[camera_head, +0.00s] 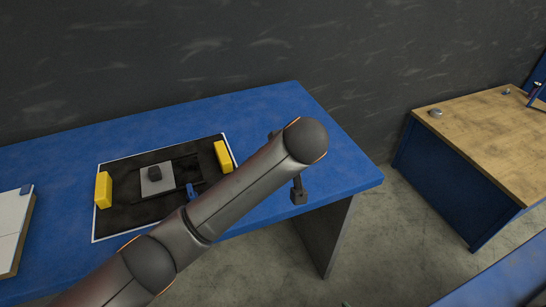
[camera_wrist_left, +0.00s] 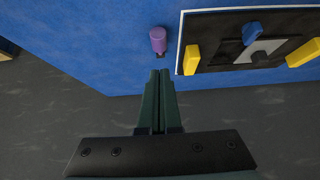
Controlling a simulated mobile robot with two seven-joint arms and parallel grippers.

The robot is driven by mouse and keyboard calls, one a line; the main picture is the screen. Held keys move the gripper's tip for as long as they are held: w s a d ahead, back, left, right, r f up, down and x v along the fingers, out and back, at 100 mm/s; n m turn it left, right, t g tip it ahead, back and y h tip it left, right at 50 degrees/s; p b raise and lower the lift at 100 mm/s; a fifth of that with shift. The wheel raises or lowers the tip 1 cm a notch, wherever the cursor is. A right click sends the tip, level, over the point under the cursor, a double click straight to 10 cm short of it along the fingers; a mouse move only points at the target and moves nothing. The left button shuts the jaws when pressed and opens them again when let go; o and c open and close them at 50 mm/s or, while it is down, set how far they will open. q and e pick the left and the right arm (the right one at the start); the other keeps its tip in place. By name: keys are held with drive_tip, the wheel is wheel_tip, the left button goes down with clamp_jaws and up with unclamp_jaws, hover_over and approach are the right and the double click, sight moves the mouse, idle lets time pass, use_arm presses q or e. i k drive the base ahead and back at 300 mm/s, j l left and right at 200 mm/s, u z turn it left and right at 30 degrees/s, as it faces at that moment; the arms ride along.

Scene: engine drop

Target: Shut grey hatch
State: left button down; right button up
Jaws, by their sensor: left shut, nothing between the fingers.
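The grey hatch (camera_head: 147,187), a flat grey plate with a black knob (camera_head: 155,173), lies on a black board (camera_head: 120,215) on the blue table. A dark framed area is to its right. A blue block (camera_head: 192,190) sits near that area's front edge. The hatch (camera_wrist_left: 270,46) and blue block (camera_wrist_left: 251,32) also show in the left wrist view. My left gripper (camera_wrist_left: 158,72) is shut and empty, near the table edge and apart from the hatch. In the head view my left arm crosses the board's front right part; the fingers are not clearly visible. My right gripper is out of view.
Yellow blocks (camera_head: 103,190) (camera_head: 223,156) stand at both sides of the board. A purple cylinder (camera_wrist_left: 158,40) is just ahead of my left fingertips. A white panel (camera_head: 12,230) lies at far left. A wooden-topped table (camera_head: 480,140) stands at right across a gap.

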sight(159, 179)
drive_tip(key=k+l, duration=0.25)
drive_tip(key=k, duration=0.25)
drive_tip(key=k+l, duration=0.2)
drive_tip(key=k, duration=0.25)
